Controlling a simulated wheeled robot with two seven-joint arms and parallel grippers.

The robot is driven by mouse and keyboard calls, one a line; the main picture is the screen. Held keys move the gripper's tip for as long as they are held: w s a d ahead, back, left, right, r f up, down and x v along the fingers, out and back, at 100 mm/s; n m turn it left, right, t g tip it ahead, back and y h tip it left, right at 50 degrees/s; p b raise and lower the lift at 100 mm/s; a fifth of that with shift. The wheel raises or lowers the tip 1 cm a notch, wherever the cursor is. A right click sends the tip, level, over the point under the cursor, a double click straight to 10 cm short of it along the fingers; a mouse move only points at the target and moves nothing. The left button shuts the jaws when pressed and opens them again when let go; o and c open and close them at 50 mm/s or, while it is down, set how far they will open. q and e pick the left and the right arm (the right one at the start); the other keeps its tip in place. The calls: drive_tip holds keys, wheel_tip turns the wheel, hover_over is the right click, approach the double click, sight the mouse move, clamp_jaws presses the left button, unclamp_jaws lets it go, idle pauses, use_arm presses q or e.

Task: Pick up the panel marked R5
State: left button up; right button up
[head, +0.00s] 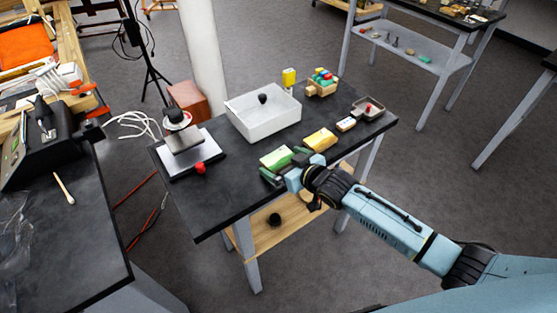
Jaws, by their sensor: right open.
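Three small panel-like blocks lie in a row on the black table: a green one (275,156), a yellow one (320,139) and a small white and orange one (346,124). Any markings are too small to read, so I cannot tell which is R5. My right gripper (285,164) is open at the near side of the green block, with its fingers spread toward that block's two ends. I cannot tell whether they touch it. My left gripper is out of view.
On the black table (215,212) stand a white bin (265,115) with a dark knob-like thing, a scale-like device (187,150) with a red knob, a wooden block holder (322,85) and a small tray (368,108). The table's front left is clear.

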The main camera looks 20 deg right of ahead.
drive_tip(key=c, duration=0.9)
drive_tip(key=shift+c, duration=0.2)
